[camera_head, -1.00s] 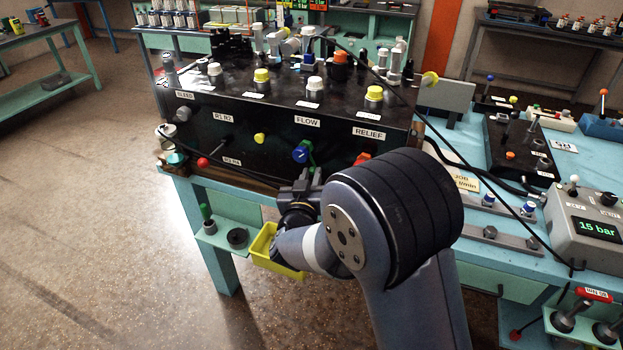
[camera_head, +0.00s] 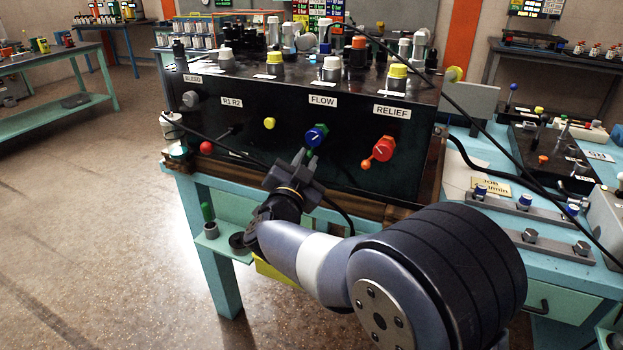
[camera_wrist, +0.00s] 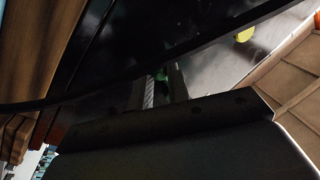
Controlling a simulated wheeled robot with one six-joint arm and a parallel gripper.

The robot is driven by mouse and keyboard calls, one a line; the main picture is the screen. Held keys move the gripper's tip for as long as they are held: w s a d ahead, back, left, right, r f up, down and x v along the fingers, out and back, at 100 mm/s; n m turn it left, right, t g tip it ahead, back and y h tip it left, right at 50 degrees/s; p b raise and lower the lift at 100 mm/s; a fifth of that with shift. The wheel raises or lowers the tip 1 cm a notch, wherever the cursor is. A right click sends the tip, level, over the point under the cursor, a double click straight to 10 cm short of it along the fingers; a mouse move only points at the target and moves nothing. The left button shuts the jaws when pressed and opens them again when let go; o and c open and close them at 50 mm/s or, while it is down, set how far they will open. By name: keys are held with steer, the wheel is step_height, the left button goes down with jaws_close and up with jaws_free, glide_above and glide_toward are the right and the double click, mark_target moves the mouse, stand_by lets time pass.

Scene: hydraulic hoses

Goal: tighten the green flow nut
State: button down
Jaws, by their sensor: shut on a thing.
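The blue flow knob (camera_head: 317,135) sits on the front of the black panel under the FLOW label. A small green part (camera_head: 309,153), the flow nut, shows just below it, mostly hidden by my fingertips. My gripper (camera_head: 304,160) reaches up from below and is shut on this green part. In the wrist view the green part (camera_wrist: 161,75) shows as a small patch between the fingers, in shadow. My gripper (camera_wrist: 164,92) covers much of that view.
The red RELIEF knob (camera_head: 383,149) is right of my gripper, and a yellow knob (camera_head: 269,123) is left. A black cable (camera_head: 222,147) crosses the panel front and passes behind my gripper. A yellow bin (camera_head: 275,271) is below. The floor at left is clear.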

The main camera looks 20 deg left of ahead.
steer(key=shift+a+r+m+b, duration=0.1)
steer(key=shift+a+m+b, duration=0.2)
steer(key=shift+m+b, duration=0.25)
steer(key=shift+a+r+m+b, duration=0.1)
steer(key=shift+a+m+b, duration=0.2)
steer(key=shift+m, duration=0.45)
steer(key=c, duration=1.3)
jaws_free()
steer(key=shift+c, duration=0.2)
steer(key=s+f, duration=0.1)
steer(key=s, duration=0.9)
steer(key=shift+s+d+f+b, duration=0.2)
steer(key=shift+s+f+b, duration=0.1)
steer(key=shift+f+b, duration=0.15)
